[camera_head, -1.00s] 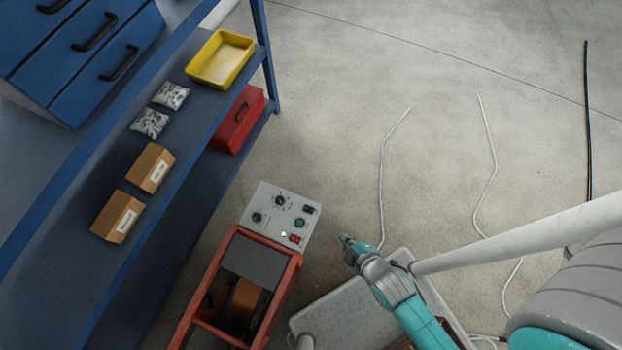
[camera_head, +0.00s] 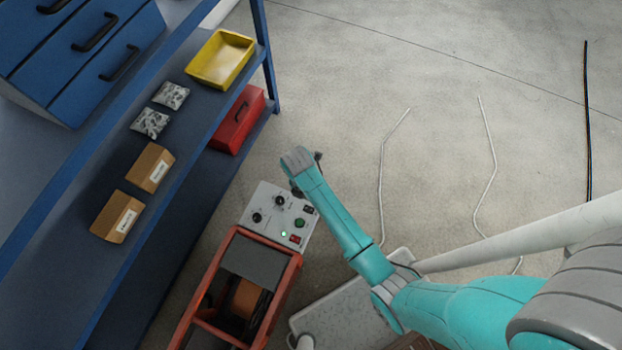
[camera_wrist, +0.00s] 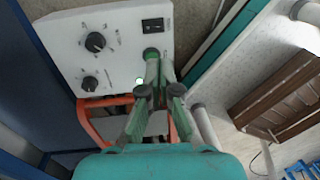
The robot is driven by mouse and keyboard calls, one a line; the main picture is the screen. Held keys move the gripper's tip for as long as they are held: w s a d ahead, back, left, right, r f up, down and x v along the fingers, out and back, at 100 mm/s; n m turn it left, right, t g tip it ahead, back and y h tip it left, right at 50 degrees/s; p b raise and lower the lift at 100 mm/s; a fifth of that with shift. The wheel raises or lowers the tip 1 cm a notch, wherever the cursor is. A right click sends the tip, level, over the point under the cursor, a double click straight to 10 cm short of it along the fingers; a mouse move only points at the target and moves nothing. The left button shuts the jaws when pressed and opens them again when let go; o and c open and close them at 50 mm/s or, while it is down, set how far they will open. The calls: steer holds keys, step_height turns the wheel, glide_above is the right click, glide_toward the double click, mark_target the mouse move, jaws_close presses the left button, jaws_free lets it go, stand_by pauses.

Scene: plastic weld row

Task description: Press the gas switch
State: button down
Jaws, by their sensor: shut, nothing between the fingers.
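The grey-white control panel (camera_head: 262,212) sits on top of the orange-framed machine. It carries two black knobs (camera_wrist: 95,42), a black rocker switch (camera_wrist: 152,25), a round green button (camera_wrist: 151,53), a lit green lamp (camera_wrist: 139,80) and a red switch (camera_head: 295,239). The labels are too small to read, so I cannot tell which one is the gas switch. My gripper (camera_wrist: 159,66) is shut and empty, its fingertips in front of the panel by the green button in the wrist view. I cannot tell whether they touch it. The fingers hide the red switch there.
The orange frame (camera_head: 285,290) holds a copper-coloured spool below the panel. A blue workbench (camera_head: 185,165) on the left bears cardboard boxes (camera_head: 118,216), bags and a yellow tray (camera_head: 220,60). A red toolbox (camera_head: 238,120) is underneath. The floor beyond is open, with thin white cables (camera_head: 381,170).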

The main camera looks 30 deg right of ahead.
steer(key=shift+w+r, duration=0.2)
steer(key=shift+f, duration=0.15)
steer(key=f, duration=0.4)
steer(key=s+f, duration=0.1)
steer(key=f, duration=0.4)
steer(key=d+f, duration=0.1)
steer(key=f, duration=0.3)
steer(key=shift+s+f, duration=0.15)
steer(key=shift+f, duration=0.15)
